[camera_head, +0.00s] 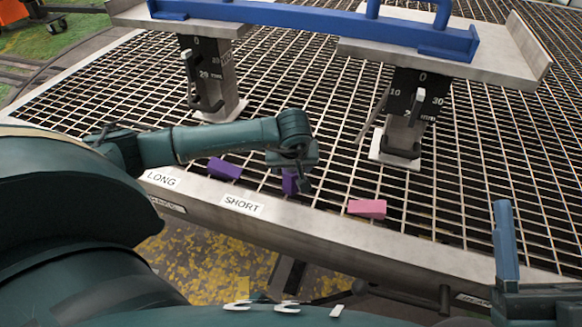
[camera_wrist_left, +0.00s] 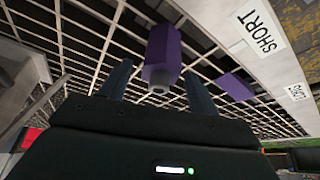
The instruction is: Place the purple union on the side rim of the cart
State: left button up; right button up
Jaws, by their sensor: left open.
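My left gripper (camera_head: 298,186) is over the near edge of the grating, pointing down and open. In the left wrist view a purple piece (camera_wrist_left: 162,55) with a grey stub at its end lies between the two open fingers, with gaps on both sides. In the head view this purple piece (camera_head: 289,183) is partly hidden by the gripper. A second purple piece (camera_head: 223,168) lies to its left, also seen in the left wrist view (camera_wrist_left: 236,87). I cannot tell which is the union. The cart's grey side rim (camera_head: 310,227) runs along the near side, labelled LONG and SHORT.
A pink block (camera_head: 367,209) lies on the grating near the rim, right of the gripper. What seems my right gripper (camera_head: 504,245) shows partly at lower right.

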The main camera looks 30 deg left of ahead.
pick_arm(q)
jog(key=p+v, duration=0.3)
jog(key=v, duration=0.5)
jog(key=shift+r, duration=0.25)
pick_arm(e)
jog(key=shift+s+a+f+m+g+h, duration=0.2)
jog(key=shift+f+m+g+h, duration=0.2)
jog(key=shift+f+m+h, duration=0.7)
jog(key=shift+s+a+f+m+g+h, duration=0.15)
jog(key=shift+f+m+g+h, duration=0.25)
jog(key=shift+f+m+h, duration=0.65)
pick_arm(q)
jog(key=shift+s, duration=0.1)
pick_arm(e)
jog(key=shift+d+f, duration=0.1)
jog(key=shift+f, duration=0.05)
pick_arm(q)
jog(key=shift+r, duration=0.1)
